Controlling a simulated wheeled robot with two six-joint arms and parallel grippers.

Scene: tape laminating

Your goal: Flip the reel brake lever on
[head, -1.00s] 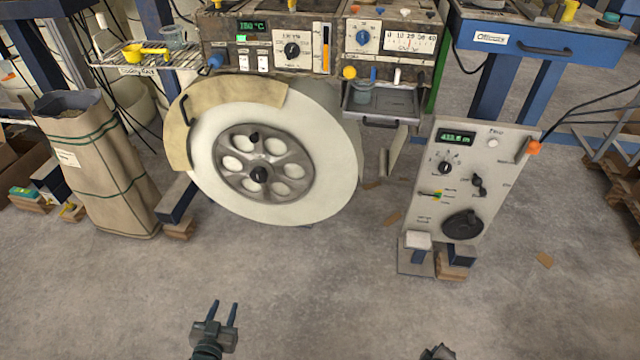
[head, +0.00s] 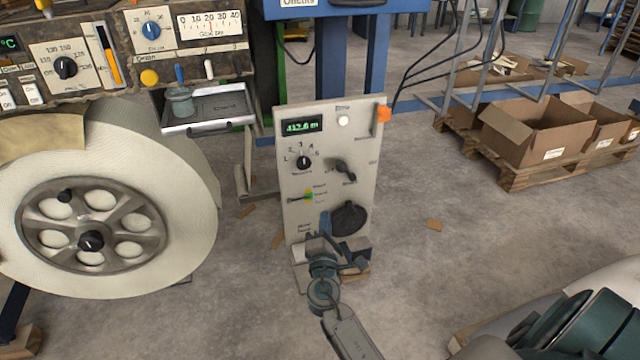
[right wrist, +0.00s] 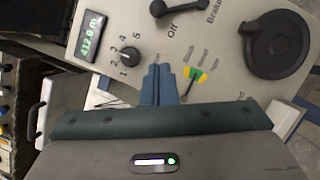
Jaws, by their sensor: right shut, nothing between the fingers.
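The reel brake lever (head: 345,170) is a small black lever on the upper right of the grey control panel (head: 291,226). In the right wrist view the lever (right wrist: 172,8) is cut by the top edge, beside the words "Off" and "Brake". My right gripper (head: 325,216) is in front of the lower panel, below the lever and left of the round black dial (head: 349,217). In the right wrist view its fingers (right wrist: 158,78) are together and empty, near the small coloured-scale pointer (right wrist: 193,86) and apart from the lever. My left gripper is out of view.
The panel also bears a green display (head: 302,125), a numbered knob (head: 303,162) and an orange button (head: 383,114). A large white reel (head: 190,190) stands to the left. Cardboard boxes (head: 520,140) sit on a pallet at the right. The floor between is mostly clear.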

